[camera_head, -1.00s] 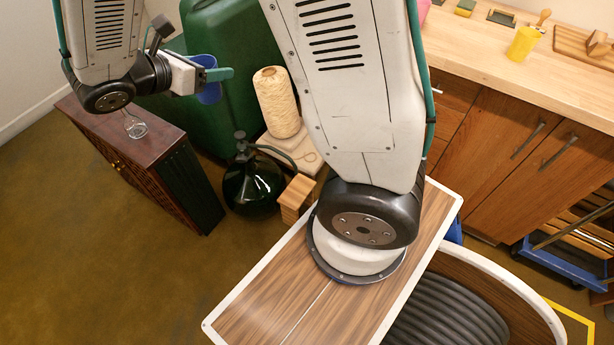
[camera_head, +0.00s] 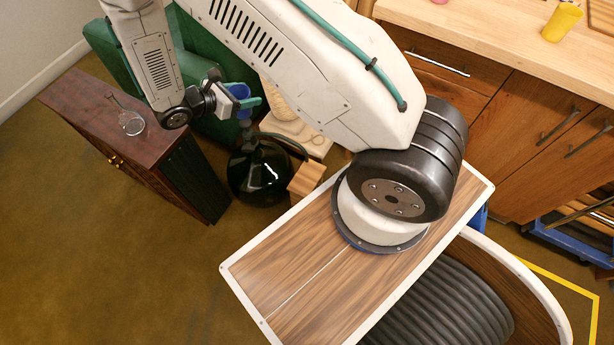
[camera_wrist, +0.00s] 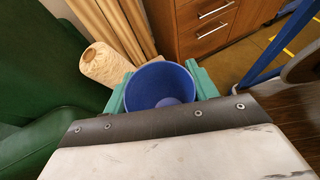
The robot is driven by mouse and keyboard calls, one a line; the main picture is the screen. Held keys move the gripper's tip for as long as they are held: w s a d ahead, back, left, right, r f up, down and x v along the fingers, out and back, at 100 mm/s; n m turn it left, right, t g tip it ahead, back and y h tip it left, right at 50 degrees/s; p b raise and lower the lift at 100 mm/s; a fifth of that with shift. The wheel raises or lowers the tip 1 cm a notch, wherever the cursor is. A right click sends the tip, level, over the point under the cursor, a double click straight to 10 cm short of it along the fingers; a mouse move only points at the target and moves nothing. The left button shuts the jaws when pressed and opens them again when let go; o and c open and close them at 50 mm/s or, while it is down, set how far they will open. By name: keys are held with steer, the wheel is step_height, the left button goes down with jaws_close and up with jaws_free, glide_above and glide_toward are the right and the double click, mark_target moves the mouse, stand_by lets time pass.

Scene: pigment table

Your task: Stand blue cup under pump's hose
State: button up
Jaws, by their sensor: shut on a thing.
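The blue cup (camera_head: 238,92) is held between the green fingers of my gripper (camera_head: 247,104), up in the air. In the wrist view the cup (camera_wrist: 160,86) sits upright-looking between both fingers (camera_wrist: 162,92), and its open inside shows empty. The pump is a dark, glossy round bottle (camera_head: 258,172) with a black top and a curved black hose (camera_head: 287,138) running to the right. The bottle stands on the floor, below the cup in the head view. The hose ends near a small wooden block (camera_head: 306,179); its exact mouth is hard to make out.
A dark wooden cabinet (camera_head: 150,150) with a glass vessel (camera_head: 131,122) stands left. A green armchair-like bulk (camera_head: 110,55) is behind. A yarn cone (camera_wrist: 104,64) stands near the gripper. A workbench (camera_head: 480,25) with a yellow cup (camera_head: 562,21) is at right.

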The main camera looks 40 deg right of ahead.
steer(key=s+a+f+m+g, duration=0.1)
steer(key=s+f+m+g, duration=0.1)
steer(key=f, duration=2)
steer(key=s+f+m+g, duration=0.2)
steer(key=f, duration=1.9)
steer(key=shift+y, duration=0.3)
steer(key=shift+s+d+f, duration=0.55)
steer(key=shift+s+d, duration=0.45)
steer(key=shift+d, duration=1.8)
steer(key=shift+s+d+f, duration=0.6)
steer(key=shift+s+d, duration=0.35)
steer(key=shift+d, duration=1.8)
steer(key=shift+s+d+f, duration=0.55)
steer(key=shift+s+d, duration=0.45)
steer(key=shift+d, duration=1.8)
steer(key=shift+f, duration=0.15)
steer(key=o, duration=0.9)
steer(key=shift+o, duration=0.2)
